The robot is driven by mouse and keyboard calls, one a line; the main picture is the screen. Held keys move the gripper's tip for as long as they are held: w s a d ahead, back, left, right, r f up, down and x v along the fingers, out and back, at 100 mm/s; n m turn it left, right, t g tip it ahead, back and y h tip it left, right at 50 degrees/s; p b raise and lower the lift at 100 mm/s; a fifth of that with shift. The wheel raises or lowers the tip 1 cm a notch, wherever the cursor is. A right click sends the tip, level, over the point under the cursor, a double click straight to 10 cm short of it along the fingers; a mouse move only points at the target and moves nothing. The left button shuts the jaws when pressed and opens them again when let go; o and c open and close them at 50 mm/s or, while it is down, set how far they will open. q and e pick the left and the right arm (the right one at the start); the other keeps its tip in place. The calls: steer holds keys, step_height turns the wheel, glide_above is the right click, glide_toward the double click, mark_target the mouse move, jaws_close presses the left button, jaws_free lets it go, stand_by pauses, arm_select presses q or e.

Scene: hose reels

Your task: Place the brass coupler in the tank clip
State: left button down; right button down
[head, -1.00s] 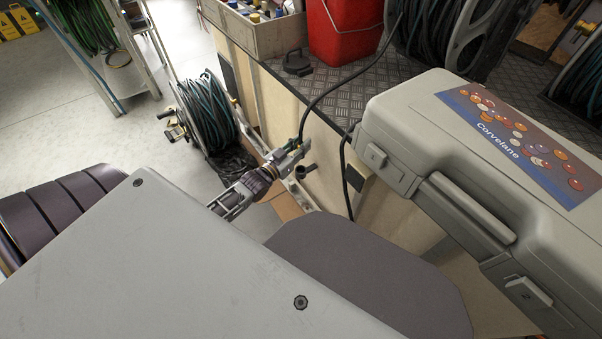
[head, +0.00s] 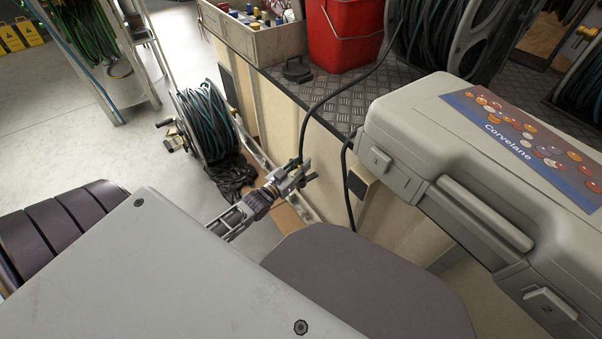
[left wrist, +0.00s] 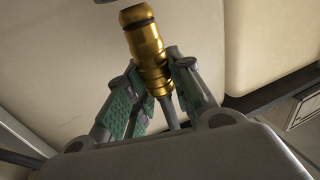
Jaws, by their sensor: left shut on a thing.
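My left gripper (head: 292,177) is shut on the brass coupler, beside the cream side wall (head: 308,140) below the checker-plate top. In the left wrist view the gold coupler (left wrist: 145,45) stands up between the green-padded fingers (left wrist: 152,95), its free end beyond the fingertips. A black hose (head: 328,98) runs from the gripper up over the plate edge. The coupler cannot be made out in the head view. I cannot make out the tank clip for certain; a small grey part (left wrist: 103,1) shows at the top edge of the left wrist view. My right gripper is not in view.
A large grey case (head: 480,170) marked Corvelane fills the right side. A red bucket (head: 343,35), a crate of bottles (head: 262,42) and a hose reel (head: 450,40) stand on the plate top. Another reel (head: 205,120) stands on the floor behind the gripper.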

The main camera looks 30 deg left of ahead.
arm_select(q)
steer(key=shift+f, duration=0.1)
steer(key=shift+f+b, duration=1.05)
steer(key=shift+f, duration=0.7)
steer(key=shift+f, duration=0.1)
steer(key=c, duration=1.3)
jaws_free()
steer(key=shift+o, duration=0.2)
steer(key=s+a+p, duration=0.1)
steer(key=s+p, duration=0.3)
steer(key=s, duration=0.8)
steer(key=shift+a, duration=0.3)
